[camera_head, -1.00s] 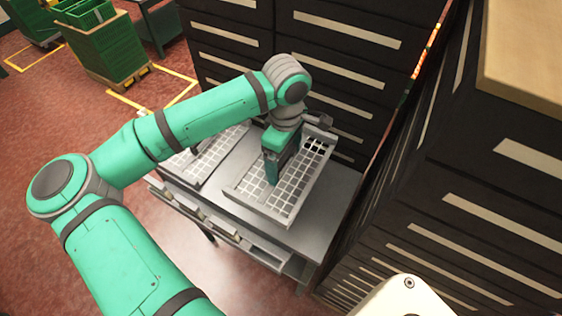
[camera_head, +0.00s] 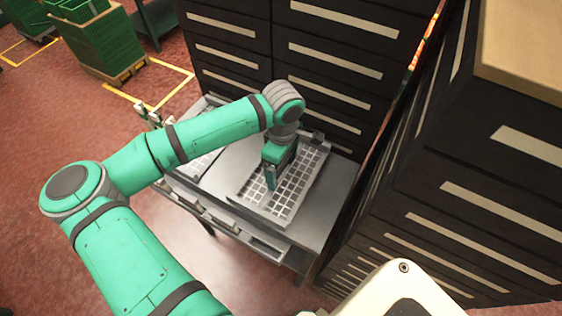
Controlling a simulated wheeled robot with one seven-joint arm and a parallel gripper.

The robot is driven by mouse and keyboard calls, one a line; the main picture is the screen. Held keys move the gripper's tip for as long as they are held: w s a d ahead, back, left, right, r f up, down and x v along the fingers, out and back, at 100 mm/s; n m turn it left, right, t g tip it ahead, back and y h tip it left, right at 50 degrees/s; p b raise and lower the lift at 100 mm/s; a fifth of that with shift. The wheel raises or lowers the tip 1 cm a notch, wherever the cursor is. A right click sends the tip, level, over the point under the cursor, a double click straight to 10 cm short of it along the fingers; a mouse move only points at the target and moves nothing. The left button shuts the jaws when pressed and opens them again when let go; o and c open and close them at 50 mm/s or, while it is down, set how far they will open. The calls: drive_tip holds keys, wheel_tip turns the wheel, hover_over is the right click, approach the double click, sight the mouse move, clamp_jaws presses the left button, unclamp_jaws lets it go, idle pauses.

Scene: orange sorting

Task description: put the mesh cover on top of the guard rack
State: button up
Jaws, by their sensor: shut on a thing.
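My gripper (camera_head: 270,182) points down with its fingertips at the middle of a pale grey mesh cover (camera_head: 297,187) on the right of the table. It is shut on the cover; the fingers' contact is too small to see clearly. The cover is a flat rectangular grid and lies low over the table, but I cannot tell whether it touches what is under it. A second pale gridded piece (camera_head: 204,166), possibly the guard rack, lies to its left on the table, partly hidden by my arm.
The grey table (camera_head: 330,205) has bare room along its right side. Dark drawer cabinets (camera_head: 330,60) stand close behind and to the right. Small pale upright parts (camera_head: 146,118) show at the table's left end. Green crates (camera_head: 105,45) stand on the floor at the back left.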

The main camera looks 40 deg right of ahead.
drive_tip(key=shift+f, duration=0.25)
drive_tip(key=o, duration=1.1)
wheel_tip(320, 180, up, 11)
drive_tip(key=shift+f, duration=0.1)
wheel_tip(320, 180, up, 8)
drive_tip(key=shift+d, duration=0.1)
idle(0.7)
